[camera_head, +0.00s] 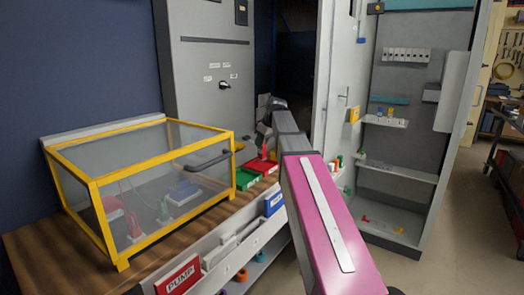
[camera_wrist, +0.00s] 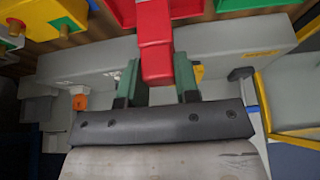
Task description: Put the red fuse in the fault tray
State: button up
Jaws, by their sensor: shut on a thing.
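My gripper (camera_head: 265,138) is over the back of the wooden bench, beyond the clear case. In the wrist view its two dark green fingers (camera_wrist: 158,82) are shut on the red fuse (camera_wrist: 156,48), which sticks out past the fingertips. In the head view the red fuse (camera_head: 264,154) is small and partly hidden by my arm. It is at or just above a shallow red tray (camera_head: 258,167); I cannot tell whether they touch. No label on the tray is readable, so I cannot confirm that it is the fault tray.
A green tray (camera_head: 245,180) lies beside the red one. A clear case with a yellow frame (camera_head: 124,262) stands close on the left. A grey rack with a PUMP sign (camera_head: 178,275) runs along the bench front. An open grey cabinet (camera_head: 400,190) stands to the right.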

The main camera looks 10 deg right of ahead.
aim_at(262, 149)
jog(key=shift+f, duration=1.85)
jog(key=shift+f, duration=0.1)
jog(key=o, duration=0.9)
jog(key=v, duration=1.2)
